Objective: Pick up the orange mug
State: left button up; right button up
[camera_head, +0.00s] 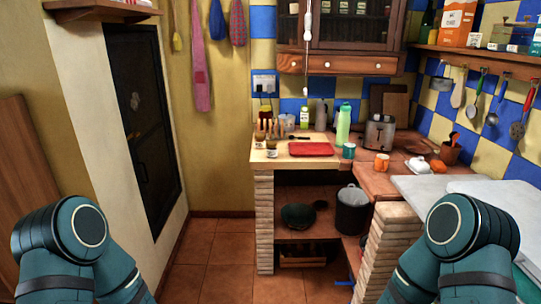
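The orange mug (381,162) stands upright on the brown tiled counter at the back right, with its handle toward the left. A teal cup (348,151) stands just to its left, a little apart. Both of my arms come in from the lower corners, far in front of the counter. Neither of my grippers is in view; only the teal arm links show. Nothing holds the mug.
A toaster (380,132), a green bottle (343,124) and a red tray (310,149) are on the counter (375,184). A white butter dish (419,165) lies right of the mug. The tiled floor (215,262) ahead is clear.

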aim_at(381, 161)
jog(key=z, duration=0.4)
jog(key=i+z, duration=0.1)
jog(key=z, duration=0.3)
jog(key=j+z, duration=0.15)
jog(key=z, duration=0.25)
jog(key=i+z, duration=0.1)
jog(key=z, duration=0.3)
jog(key=i+j+z, duration=0.15)
jog(key=j+z, duration=0.65)
jog(key=i+j+z, duration=0.1)
jog(key=j+z, duration=0.25)
jog(key=j, duration=0.75)
jog(key=j+z, duration=0.1)
jog(key=j, duration=0.85)
